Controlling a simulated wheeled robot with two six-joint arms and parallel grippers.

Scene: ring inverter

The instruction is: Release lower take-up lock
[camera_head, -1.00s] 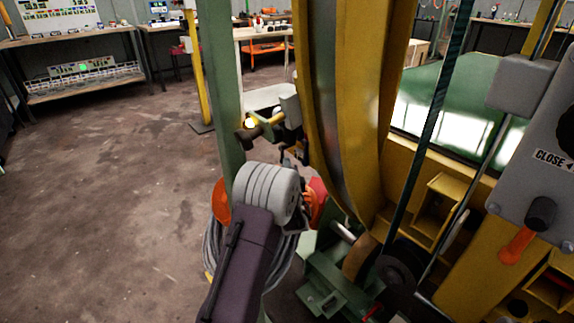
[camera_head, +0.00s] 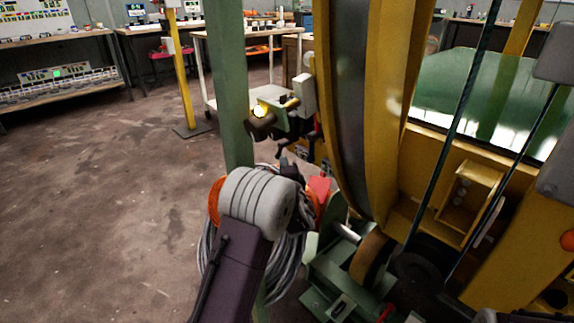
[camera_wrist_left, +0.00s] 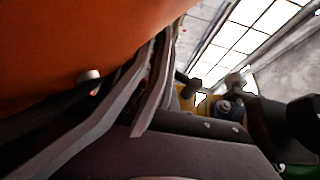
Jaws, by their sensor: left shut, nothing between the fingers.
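My left arm comes up from the bottom in the head view. Its grey wrist hides part of my left gripper (camera_head: 290,170), whose dark end shows beyond it, shut and empty. A red part (camera_head: 319,188) shows just right of the gripper; I cannot tell whether they touch. A green bracket assembly (camera_head: 325,290) with a brown-rimmed roller (camera_head: 371,258) stands lower right, with a small red piece (camera_head: 385,312) at its edge. I cannot tell which part is the lower take-up lock. In the left wrist view a large orange surface (camera_wrist_left: 80,45) fills the upper left.
A green post (camera_head: 232,90) stands left of the big yellow ring (camera_head: 385,110). Coiled grey cable (camera_head: 285,265) hangs behind my wrist. A dark belt (camera_head: 455,120) runs down at right. Open floor lies left.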

